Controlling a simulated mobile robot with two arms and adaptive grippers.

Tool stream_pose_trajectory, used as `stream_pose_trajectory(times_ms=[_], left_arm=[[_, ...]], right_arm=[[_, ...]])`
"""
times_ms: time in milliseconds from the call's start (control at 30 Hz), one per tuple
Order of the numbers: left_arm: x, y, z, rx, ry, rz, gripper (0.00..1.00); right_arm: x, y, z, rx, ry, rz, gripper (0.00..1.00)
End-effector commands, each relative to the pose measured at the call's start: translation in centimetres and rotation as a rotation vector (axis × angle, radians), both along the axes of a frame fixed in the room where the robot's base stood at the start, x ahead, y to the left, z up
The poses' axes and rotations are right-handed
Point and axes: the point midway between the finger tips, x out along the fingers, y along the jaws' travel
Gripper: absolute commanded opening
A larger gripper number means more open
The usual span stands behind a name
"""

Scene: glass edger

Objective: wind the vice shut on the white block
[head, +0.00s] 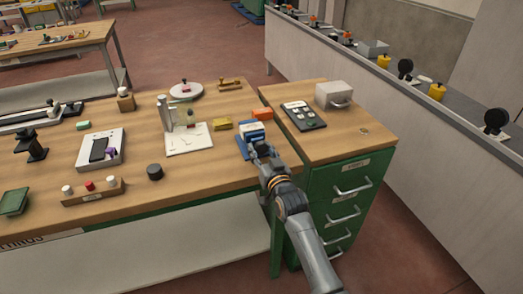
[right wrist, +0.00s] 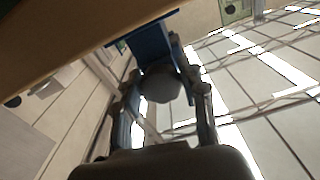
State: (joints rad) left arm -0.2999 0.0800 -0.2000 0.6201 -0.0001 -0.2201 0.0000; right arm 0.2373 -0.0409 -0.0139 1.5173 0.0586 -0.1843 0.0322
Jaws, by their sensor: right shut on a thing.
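The blue vice (head: 243,144) stands at the front right edge of the wooden bench. The white block (head: 253,127) shows as a small pale patch between blue parts at its top; the gap to the jaws is too small to judge. My right gripper (head: 261,154) is at the vice's front side and hides part of it. In the right wrist view, my right gripper (right wrist: 168,108) has its fingers on both sides of a round grey knob (right wrist: 160,86) and is shut on it. The blue vice body (right wrist: 150,42) is just behind the knob. My left gripper is not in view.
An orange block (head: 262,114) and a yellow block (head: 222,124) lie near the vice. A white board (head: 188,140) is to its left, and a black cylinder (head: 155,172) nearer the front. A green drawer cabinet (head: 345,190) stands right of my arm.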

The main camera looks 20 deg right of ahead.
Motion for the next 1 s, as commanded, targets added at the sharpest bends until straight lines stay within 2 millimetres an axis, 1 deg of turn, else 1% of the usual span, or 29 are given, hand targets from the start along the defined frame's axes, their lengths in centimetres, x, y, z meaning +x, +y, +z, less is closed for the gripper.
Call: stream_pose_trajectory(times_ms=[100, 133, 167, 200, 233, 533, 667, 767, 1000], left_arm=[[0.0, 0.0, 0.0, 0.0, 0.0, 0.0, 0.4], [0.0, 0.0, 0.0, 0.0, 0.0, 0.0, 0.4], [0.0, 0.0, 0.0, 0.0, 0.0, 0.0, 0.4], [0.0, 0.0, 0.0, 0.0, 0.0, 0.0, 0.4], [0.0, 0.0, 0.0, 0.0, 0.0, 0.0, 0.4], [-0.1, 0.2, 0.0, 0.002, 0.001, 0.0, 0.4], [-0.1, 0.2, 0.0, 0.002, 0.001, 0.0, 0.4], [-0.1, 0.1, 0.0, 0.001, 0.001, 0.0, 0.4], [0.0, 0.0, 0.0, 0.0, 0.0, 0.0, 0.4]], right_arm=[[-0.1, 0.0, -0.3, -0.001, 0.006, 0.001, 0.1], [-0.1, 0.0, -0.3, -0.001, 0.006, 0.001, 0.45], [-0.1, 0.0, -0.3, -0.001, 0.006, 0.001, 0.51], [-0.1, 0.0, -0.3, -0.001, 0.006, 0.001, 0.6], [0.0, 0.0, -0.2, -0.001, 0.005, 0.001, 0.65], [-0.1, 0.0, -0.1, -0.002, 0.002, 0.0, 0.65], [-0.8, 0.0, -0.1, -0.002, 0.002, 0.0, 0.65], [-2.3, -0.1, -0.2, -0.002, 0.003, 0.0, 0.65], [-7.5, -0.2, -0.2, -0.002, 0.005, 0.001, 0.65]])
